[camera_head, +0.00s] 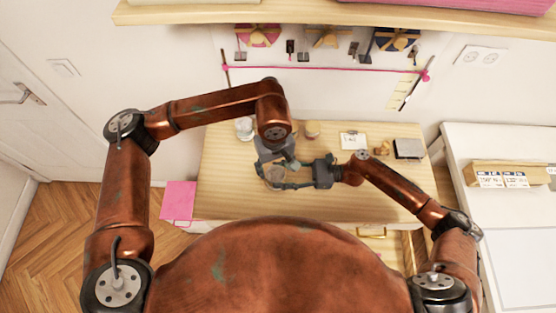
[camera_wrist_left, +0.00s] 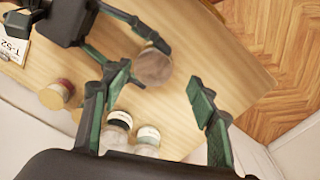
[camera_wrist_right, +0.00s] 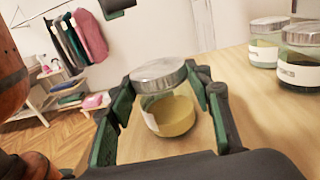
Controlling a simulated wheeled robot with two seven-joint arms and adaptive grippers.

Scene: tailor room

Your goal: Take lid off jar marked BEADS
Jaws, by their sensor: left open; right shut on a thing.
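A glass jar (camera_wrist_right: 172,115) with a silver metal lid (camera_wrist_right: 158,73) and yellowish contents stands upright on the wooden table. Its white label is turned aside and I cannot read it. My right gripper (camera_wrist_right: 168,92) is shut around the jar's body, below the lid, which sits on the jar. In the left wrist view the lid (camera_wrist_left: 153,67) shows from above. My left gripper (camera_wrist_left: 158,82) is open and empty, above the jar, with the lid showing between its spread fingers. In the head view both grippers meet at the table's left part and mostly hide the jar.
Other lidded jars (camera_wrist_right: 300,55) stand close by along the table's wall side; two also show in the left wrist view (camera_wrist_left: 118,124). A small card (camera_head: 353,141) and a dark box (camera_head: 408,149) lie farther right. The table front (camera_head: 225,195) is clear.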

